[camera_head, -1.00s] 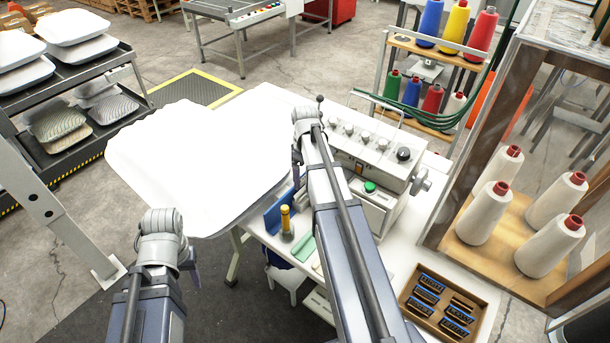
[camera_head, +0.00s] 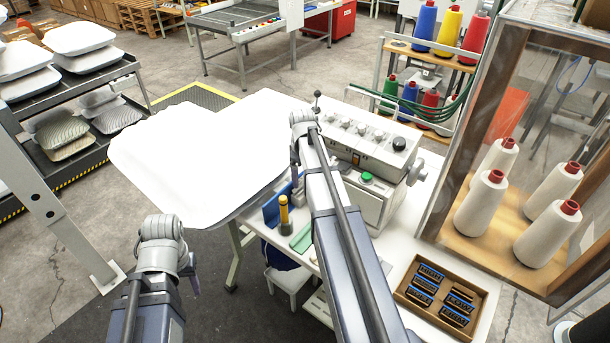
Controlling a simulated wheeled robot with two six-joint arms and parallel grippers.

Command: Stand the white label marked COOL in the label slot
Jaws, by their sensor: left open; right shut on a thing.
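I cannot make out the white label marked COOL or its slot anywhere in this view. My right gripper (camera_head: 297,172) hangs over the sewing table, left of the grey control box, mostly hidden behind my arm. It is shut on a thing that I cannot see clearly. My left gripper (camera_head: 194,280) is open and empty, low on the left, in front of the table and mostly behind its own wrist.
A large white pillow cover (camera_head: 195,165) lies over the table's left side. A control box (camera_head: 372,150) stands at the table's back. A wooden tray (camera_head: 407,294) holds several dark, blue-edged plates. A yellow-topped tool (camera_head: 284,212) stands near a blue holder (camera_head: 271,212).

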